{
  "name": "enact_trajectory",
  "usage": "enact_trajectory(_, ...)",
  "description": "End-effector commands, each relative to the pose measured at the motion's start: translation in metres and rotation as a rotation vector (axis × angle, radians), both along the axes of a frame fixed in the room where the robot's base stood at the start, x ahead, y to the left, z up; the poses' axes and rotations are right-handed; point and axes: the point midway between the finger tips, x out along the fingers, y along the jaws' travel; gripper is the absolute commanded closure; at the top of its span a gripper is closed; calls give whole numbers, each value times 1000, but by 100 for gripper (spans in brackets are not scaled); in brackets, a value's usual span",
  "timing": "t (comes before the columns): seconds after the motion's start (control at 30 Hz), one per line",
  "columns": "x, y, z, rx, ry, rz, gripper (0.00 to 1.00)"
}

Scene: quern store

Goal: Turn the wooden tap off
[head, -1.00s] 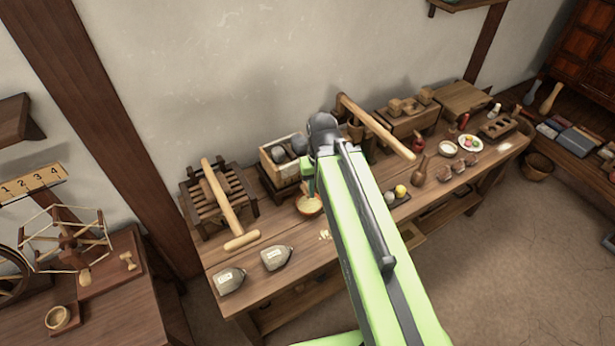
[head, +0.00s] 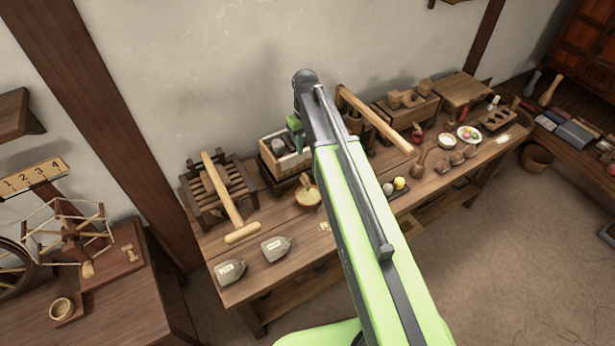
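I cannot make out the wooden tap; it is either hidden behind my arm or too small to tell. My green arm rises through the middle of the view across the long wooden bench (head: 245,290), with its dark joint above the bench's back part. A short green part of my arm hangs below that joint, over a wooden box with grey round stones (head: 283,160). My gripper's fingers do not show.
On the bench stand a slatted wooden rack with a mallet-like handle (head: 217,190), two grey labelled weights (head: 275,250), a small bowl (head: 307,197), a plate (head: 469,134) and a long wooden beam (head: 375,118). A side table (head: 110,310) stands left.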

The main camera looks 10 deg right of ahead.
Motion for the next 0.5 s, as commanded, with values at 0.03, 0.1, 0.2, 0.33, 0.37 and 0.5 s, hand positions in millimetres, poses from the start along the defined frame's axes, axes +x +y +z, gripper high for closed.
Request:
enact_trajectory(0.03,0,0,-17,0,0,0,67)
enact_trajectory(0.1,0,0,-32,0,0,-1,67)
enact_trajectory(0.2,0,0,-54,0,0,-1,67)
enact_trajectory(0.33,0,-1,-81,0,0,-2,67)
enact_trajectory(0.37,0,-1,-87,0,0,-2,67)
enact_trajectory(0.5,0,-1,-116,0,0,-2,67)
